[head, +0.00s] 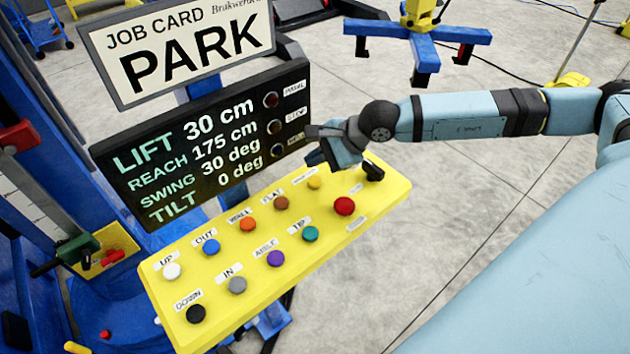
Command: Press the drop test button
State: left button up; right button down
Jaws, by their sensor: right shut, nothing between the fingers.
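A yellow control panel (330,236) carries several coloured buttons. No label on it can be read clearly as drop test. A small yellow button (314,183) near the upper right edge has a blurred label. A red button (344,206) lies right of it, also with small unreadable labels. My right gripper (314,146) is shut and empty. It appears just above the yellow button in the picture, in front of the display's right edge. It seems apart from the panel, though the exact gap cannot be told. My left gripper is not in view.
A black display (205,150) reads lift 30 cm, reach 175 cm, swing 30 deg, tilt 0 deg. Above it a job card (180,45) reads PARK. A black switch (373,170) sits at the panel's upper right corner.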

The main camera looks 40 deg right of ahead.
aim_at(316, 182)
notch_tip(316, 182, down, 4)
jog(key=b, duration=0.2)
jog(key=shift+r+b, duration=0.25)
jog(key=shift+b, duration=0.15)
dwell(0.7)
dwell(0.8)
jog(key=shift+f+b, duration=0.35)
jog(key=shift+b, duration=0.35)
jog(key=shift+f+b, duration=0.5)
jog(key=shift+b, duration=0.15)
dwell(0.5)
jog(key=shift+r, duration=0.9)
